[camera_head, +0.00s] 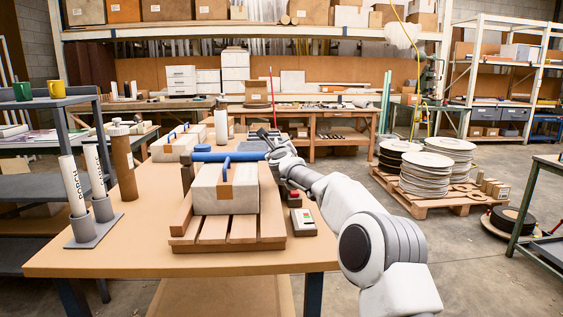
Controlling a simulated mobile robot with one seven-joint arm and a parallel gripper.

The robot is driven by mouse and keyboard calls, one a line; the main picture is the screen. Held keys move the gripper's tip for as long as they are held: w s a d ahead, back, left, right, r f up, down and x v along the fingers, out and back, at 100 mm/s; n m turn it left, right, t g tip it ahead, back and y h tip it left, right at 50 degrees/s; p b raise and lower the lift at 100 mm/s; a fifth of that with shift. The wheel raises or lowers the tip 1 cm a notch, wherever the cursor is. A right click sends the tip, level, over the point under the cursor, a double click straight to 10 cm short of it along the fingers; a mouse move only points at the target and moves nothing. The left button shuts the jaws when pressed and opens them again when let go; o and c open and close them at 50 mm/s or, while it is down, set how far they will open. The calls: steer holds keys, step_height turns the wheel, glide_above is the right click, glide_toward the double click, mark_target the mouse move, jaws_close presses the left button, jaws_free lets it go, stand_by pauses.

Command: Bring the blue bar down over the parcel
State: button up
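A pale grey parcel (208,190) with a brown tape strip sits on a slatted wooden base (230,232) on the workbench. The blue bar (228,156) lies roughly level across the picture, at the height of the parcel's top far edge. A thin blue piece (226,169) stands upright at the tape on the parcel. My gripper (268,140) is small and dark, at the right end of the blue bar, with my arm coming in from the right. I cannot tell whether its fingers touch the bar or are closed.
A small control box (303,222) with a red button stands right of the base. More parcels (178,142) lie farther back on the bench. The bench's front left is clear.

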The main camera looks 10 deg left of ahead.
steer(key=b+v, duration=0.2)
steer(key=v, duration=1.4)
steer(key=shift+d+r, duration=0.1)
steer(key=s+d+f+n+g+h, duration=0.2)
steer(key=s+d+f+n+g, duration=0.15)
steer(key=s+d+n, duration=0.75)
steer(key=s+d+f+n+g+h, duration=0.1)
steer(key=s+d+f+n+g, duration=0.25)
steer(key=s+d+n, duration=0.85)
steer(key=s+d+f+n+g, duration=0.1)
steer(key=s+f+g, duration=0.15)
steer(key=s, duration=0.45)
steer(key=s+d+f+n+g+h, duration=0.1)
steer(key=s+f+n, duration=0.15)
steer(key=s, duration=0.45)
steer(key=s+d+f+n+g, duration=0.1)
steer(key=s+f+g, duration=0.1)
steer(key=s+f, duration=0.35)
step_height(320, 180, up, 30)
steer(key=p, duration=2.7)
steer(key=shift+s+a+f+p, duration=0.15)
steer(key=shift+s+a+p, duration=0.1)
steer(key=shift+p, duration=0.15)
